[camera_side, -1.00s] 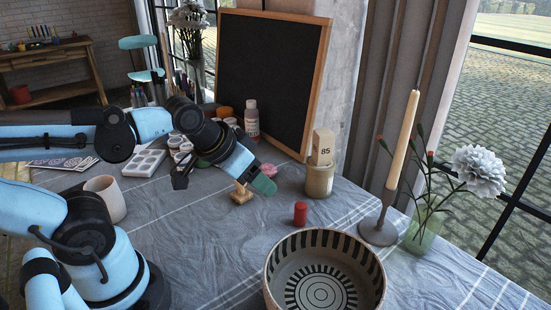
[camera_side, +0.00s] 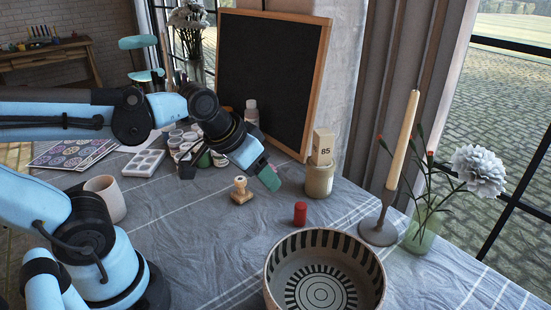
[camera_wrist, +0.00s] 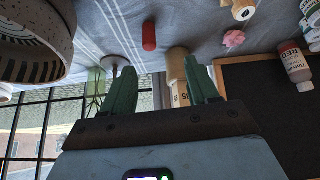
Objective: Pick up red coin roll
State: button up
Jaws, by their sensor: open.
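The red coin roll (camera_side: 300,213) stands upright on the grey tablecloth, between the striped bowl and the jar with the "85" block. It also shows in the wrist view (camera_wrist: 149,36), at the upper middle, beyond the fingertips. My gripper (camera_side: 268,178) is in the air to the left of the roll and above the table, apart from it. In the wrist view my gripper (camera_wrist: 160,75) shows two green fingers spread apart with nothing held between them.
The striped bowl (camera_side: 372,262) stands in front of the roll. The jar (camera_side: 319,182) with its block is behind it, and the candle holder (camera_side: 377,232) is to the right. A wooden stamp (camera_side: 241,191) stands to the left. Cloth between stamp and roll is clear.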

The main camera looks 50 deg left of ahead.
aim_at(301, 205)
jog(key=w+n+g, duration=0.1)
jog(key=w+g, duration=0.1)
jog(key=w, duration=0.1)
jog(key=w+d+f+g, duration=0.1)
jog(key=w+g, duration=0.1)
jog(key=w, duration=0.1)
jog(key=w+d+n+g, duration=0.1)
jog(key=w+g, duration=0.1)
jog(key=w, duration=0.1)
jog(key=shift+w+d+f+n, duration=0.1)
jog(key=shift+d+f+n, duration=0.05)
jog(key=shift+f+n, duration=0.2)
jog(key=shift+d+f, duration=0.1)
jog(key=shift+f, duration=5.9)
grip_shut()
